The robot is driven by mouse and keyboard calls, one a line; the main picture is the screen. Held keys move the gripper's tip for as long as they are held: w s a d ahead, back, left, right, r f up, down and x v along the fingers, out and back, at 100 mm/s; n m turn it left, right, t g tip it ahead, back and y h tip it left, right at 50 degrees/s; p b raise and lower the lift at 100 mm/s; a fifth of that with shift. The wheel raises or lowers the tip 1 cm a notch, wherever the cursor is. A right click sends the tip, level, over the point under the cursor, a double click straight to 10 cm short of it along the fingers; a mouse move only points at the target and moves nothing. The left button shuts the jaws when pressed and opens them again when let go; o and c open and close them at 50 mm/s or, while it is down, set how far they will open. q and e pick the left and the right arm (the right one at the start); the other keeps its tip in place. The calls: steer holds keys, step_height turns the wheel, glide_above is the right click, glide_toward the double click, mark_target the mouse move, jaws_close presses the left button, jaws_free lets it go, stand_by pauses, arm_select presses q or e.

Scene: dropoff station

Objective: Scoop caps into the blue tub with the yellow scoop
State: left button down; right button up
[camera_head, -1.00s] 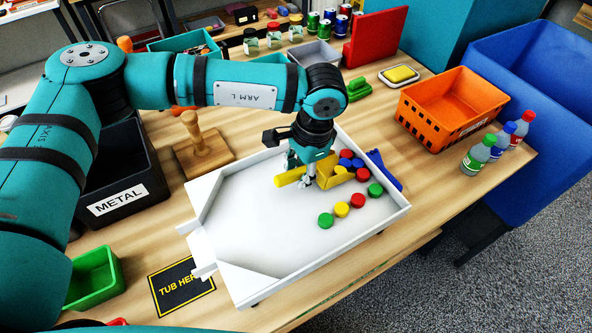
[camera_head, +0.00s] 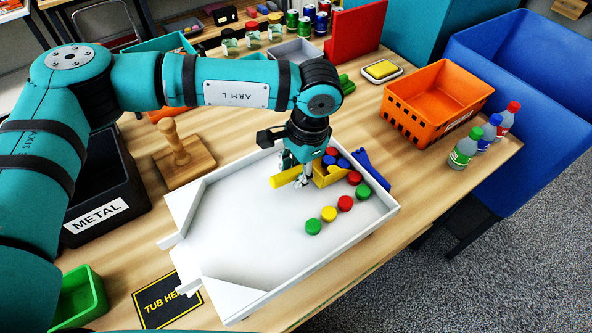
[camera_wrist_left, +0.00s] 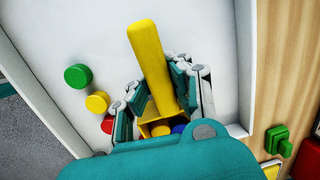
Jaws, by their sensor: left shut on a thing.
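My left gripper (camera_head: 303,178) is shut on the handle of the yellow scoop (camera_head: 285,178), low over the white tray (camera_head: 245,210). In the left wrist view the scoop handle (camera_wrist_left: 150,65) stands between the fingers (camera_wrist_left: 155,100). Red, blue and yellow caps (camera_head: 331,160) show at the scoop's pan, partly hidden by the gripper; which lie inside is unclear. Loose caps lie beside it in a row: green (camera_head: 313,227), yellow (camera_head: 329,213), red (camera_head: 345,203) and green (camera_head: 363,192). Another red cap (camera_head: 354,178) lies near the pan. My right gripper is not in view.
A bare "TUB HERE" mat (camera_head: 168,303) lies by the tray's narrow end, near a green bin (camera_head: 82,300). A black METAL bin (camera_head: 105,190) and wooden stamp (camera_head: 183,160) stand left. A blue glove-like item (camera_head: 373,172) touches the tray's far right wall. An orange basket (camera_head: 440,105) stands beyond.

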arm_select(q)
steer(key=shift+s+a+t+h+b, duration=0.3)
steer(key=shift+t+h+b, duration=0.4)
steer(key=shift+b, duration=1.2)
steer(key=shift+s+a+r+t+h+b, duration=0.2)
steer(key=shift+h+b, duration=0.3)
steer(key=shift+b, duration=0.65)
steer(key=shift+w+a+r+t+h+b, duration=0.15)
steer(key=shift+t+h+b, duration=0.25)
steer(key=shift+b, duration=0.75)
steer(key=shift+s, duration=0.1)
steer(key=shift+a+p+v, duration=0.2)
steer(key=shift+p+v, duration=0.35)
steer(key=shift+v, duration=1)
steer(key=shift+a+p+v, duration=0.15)
steer(key=shift+p+v, duration=0.45)
steer(key=shift+v, duration=1)
steer(key=shift+a+p+v, duration=0.2)
steer(key=shift+p+v, duration=0.35)
steer(key=shift+v, duration=1)
